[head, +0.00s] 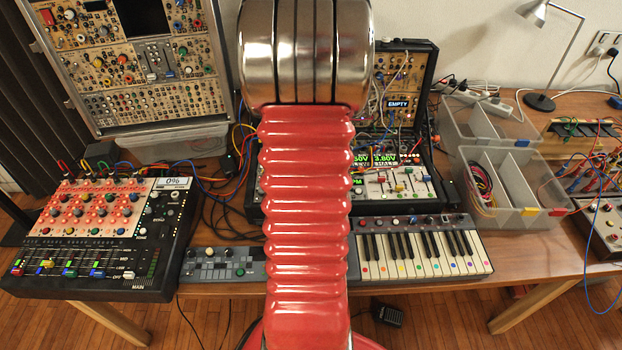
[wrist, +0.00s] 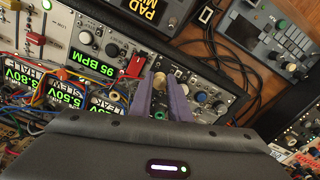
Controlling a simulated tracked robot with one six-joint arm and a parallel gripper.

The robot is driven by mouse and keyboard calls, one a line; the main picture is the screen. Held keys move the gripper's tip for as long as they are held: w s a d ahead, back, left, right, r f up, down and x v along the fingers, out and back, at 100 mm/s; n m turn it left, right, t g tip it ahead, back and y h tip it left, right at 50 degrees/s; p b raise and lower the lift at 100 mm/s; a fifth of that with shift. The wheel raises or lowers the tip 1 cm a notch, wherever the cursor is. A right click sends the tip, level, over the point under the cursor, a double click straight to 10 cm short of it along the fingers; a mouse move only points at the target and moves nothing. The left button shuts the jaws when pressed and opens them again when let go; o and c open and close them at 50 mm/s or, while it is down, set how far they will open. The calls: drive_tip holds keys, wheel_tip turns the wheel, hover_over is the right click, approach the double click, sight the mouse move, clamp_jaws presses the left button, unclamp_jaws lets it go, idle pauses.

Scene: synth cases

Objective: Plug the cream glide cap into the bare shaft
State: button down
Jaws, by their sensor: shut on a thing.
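The panel below the tips (wrist: 228,95) carries several knobs and small controls. I cannot tell which of them is the bare shaft; the fingers may cover it. In the head view my red arm hides the gripper and the middle of the synth case (head: 425,203).
In the head view a mixer (head: 100,235) stands left, a keyboard (head: 425,252) in front, and clear bins (head: 515,200) right. Bare table shows at front right.

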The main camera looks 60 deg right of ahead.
drive_tip(key=shift+f, duration=0.55)
drive_tip(key=c, duration=1.6)
unclamp_jaws()
wheel_tip(320, 180, up, 14)
drive_tip(key=shift+f, duration=0.15)
drive_tip(key=shift+w, duration=0.1)
